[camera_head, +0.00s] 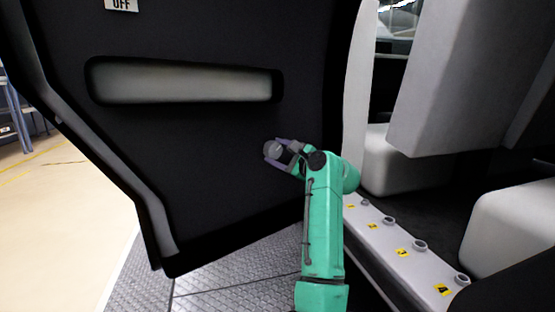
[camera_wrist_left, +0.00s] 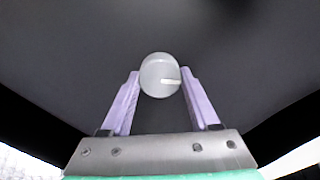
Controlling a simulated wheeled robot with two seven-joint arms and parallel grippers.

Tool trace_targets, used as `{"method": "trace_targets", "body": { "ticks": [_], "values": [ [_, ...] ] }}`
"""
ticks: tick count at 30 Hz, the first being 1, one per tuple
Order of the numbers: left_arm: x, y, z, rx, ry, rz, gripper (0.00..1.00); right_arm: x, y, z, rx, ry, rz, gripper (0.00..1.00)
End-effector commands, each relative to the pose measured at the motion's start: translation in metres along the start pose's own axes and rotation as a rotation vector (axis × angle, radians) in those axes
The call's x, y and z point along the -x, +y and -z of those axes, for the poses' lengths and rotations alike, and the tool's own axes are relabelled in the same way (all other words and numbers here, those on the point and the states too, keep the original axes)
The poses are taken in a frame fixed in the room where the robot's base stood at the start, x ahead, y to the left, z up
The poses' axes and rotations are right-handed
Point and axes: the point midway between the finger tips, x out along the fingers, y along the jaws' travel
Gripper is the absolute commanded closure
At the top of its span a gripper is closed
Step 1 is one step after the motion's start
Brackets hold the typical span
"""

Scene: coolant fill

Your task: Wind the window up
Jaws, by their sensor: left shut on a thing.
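A round grey knob (camera_head: 271,149) sits on the inner face of the black door (camera_head: 200,190), below and to the right of the long pale recess. In the left wrist view the knob (camera_wrist_left: 160,76) shows as a light grey disc with a pale mark pointing right. My left gripper (camera_head: 277,151) reaches it from the right, its purple fingers on either side of it. In the left wrist view the gripper (camera_wrist_left: 160,86) is shut on the knob. No window glass shows in the door. My right gripper is not in view.
At the right are light grey seats (camera_head: 455,80) and a sill (camera_head: 385,232) with several round fittings and yellow labels. Metal plate flooring (camera_head: 235,275) lies below the door.

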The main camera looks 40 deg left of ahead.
Motion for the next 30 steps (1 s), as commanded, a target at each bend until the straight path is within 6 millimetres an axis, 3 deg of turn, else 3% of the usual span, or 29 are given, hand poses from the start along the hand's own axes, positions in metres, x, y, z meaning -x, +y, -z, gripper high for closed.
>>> {"method": "trace_targets", "body": {
  "ticks": [18, 30],
  "values": [
    [0.000, 0.001, 0.001, 0.569, 0.000, -0.003, 0.94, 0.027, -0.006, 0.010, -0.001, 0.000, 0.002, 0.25],
    [0.000, 0.000, 0.000, 0.798, -0.001, -0.004, 0.94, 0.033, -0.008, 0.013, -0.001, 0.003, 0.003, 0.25]
  ]
}}
